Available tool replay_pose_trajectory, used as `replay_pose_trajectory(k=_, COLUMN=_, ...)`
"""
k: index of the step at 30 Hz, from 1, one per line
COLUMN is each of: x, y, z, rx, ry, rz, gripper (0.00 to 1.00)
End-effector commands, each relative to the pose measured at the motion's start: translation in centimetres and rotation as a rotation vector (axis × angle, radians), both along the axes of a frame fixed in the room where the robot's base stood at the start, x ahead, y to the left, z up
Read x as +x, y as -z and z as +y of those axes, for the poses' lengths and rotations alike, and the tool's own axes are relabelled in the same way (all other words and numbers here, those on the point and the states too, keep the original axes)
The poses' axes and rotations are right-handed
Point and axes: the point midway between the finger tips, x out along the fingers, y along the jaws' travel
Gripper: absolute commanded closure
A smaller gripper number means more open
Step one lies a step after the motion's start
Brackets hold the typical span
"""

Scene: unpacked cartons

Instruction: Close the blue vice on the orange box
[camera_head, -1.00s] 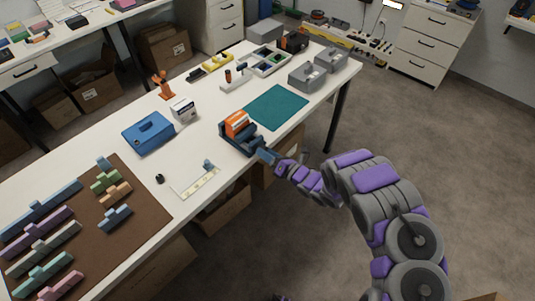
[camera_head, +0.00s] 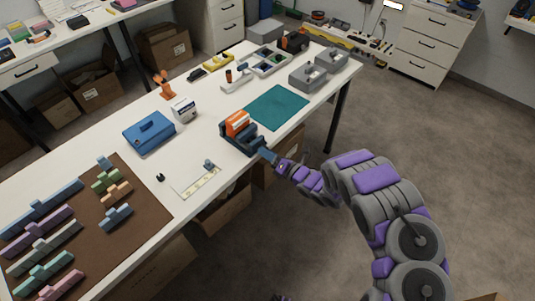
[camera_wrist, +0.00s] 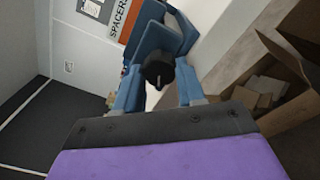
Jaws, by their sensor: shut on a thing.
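The blue vice (camera_head: 242,143) stands at the table's front edge, with the orange box (camera_head: 237,123) sitting between its jaws. The box also shows in the wrist view (camera_wrist: 129,20), with a white label reading "SPACERS". Whether both jaws touch the box cannot be told. In the wrist view the vice (camera_wrist: 168,35) has a black screw knob (camera_wrist: 158,74) facing me. My gripper (camera_head: 266,154) is at the front end of the vice. Its two blue fingers (camera_wrist: 158,88) are on either side of the knob and shut on it. The fingers partly hide the screw end.
A teal mat (camera_head: 276,107) lies right of the vice. A blue case (camera_head: 149,133) and a small white box (camera_head: 184,110) stand to the left. A ruler-like strip (camera_head: 196,182) lies near the front edge. Open cartons (camera_wrist: 270,80) are below the table.

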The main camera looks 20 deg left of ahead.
Motion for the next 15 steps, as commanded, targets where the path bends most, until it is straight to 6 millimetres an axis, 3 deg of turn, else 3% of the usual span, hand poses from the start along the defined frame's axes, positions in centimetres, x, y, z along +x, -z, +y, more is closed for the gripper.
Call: replay_pose_trajectory(k=15, x=0.23, y=0.07, z=-0.27, rx=0.181, ry=0.010, rz=0.446, gripper=0.91)
